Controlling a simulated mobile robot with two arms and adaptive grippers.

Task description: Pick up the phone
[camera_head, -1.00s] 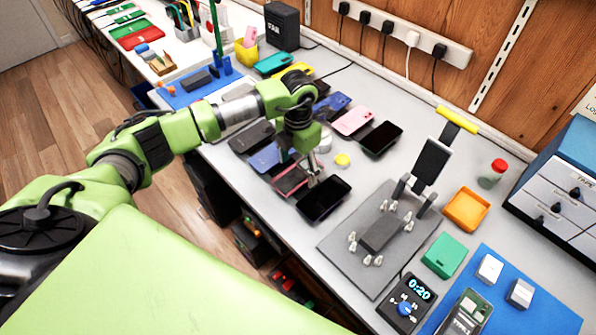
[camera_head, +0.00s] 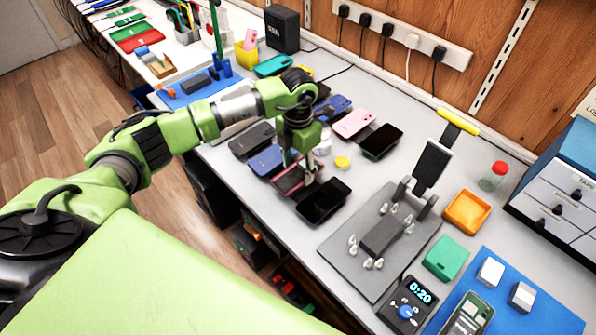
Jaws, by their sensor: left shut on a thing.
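Several phones lie in rows on the grey bench. My left gripper (camera_head: 303,176) points down in the middle of the rows. It is shut on a dark phone with a reddish edge (camera_head: 287,181), which the fingers partly cover. I cannot tell whether this phone is clear of the bench. A black phone (camera_head: 324,201) lies just right of the gripper, and a blue phone (camera_head: 266,160) lies just left of it. A pink phone (camera_head: 353,122) and another black phone (camera_head: 381,141) lie behind. My right gripper is not in view.
A grey fixture plate (camera_head: 340,246) with a clamp stands to the right, near an orange tray (camera_head: 467,211) and a green box (camera_head: 445,257). A timer (camera_head: 408,305) is at the front. Power plugs line the back wall.

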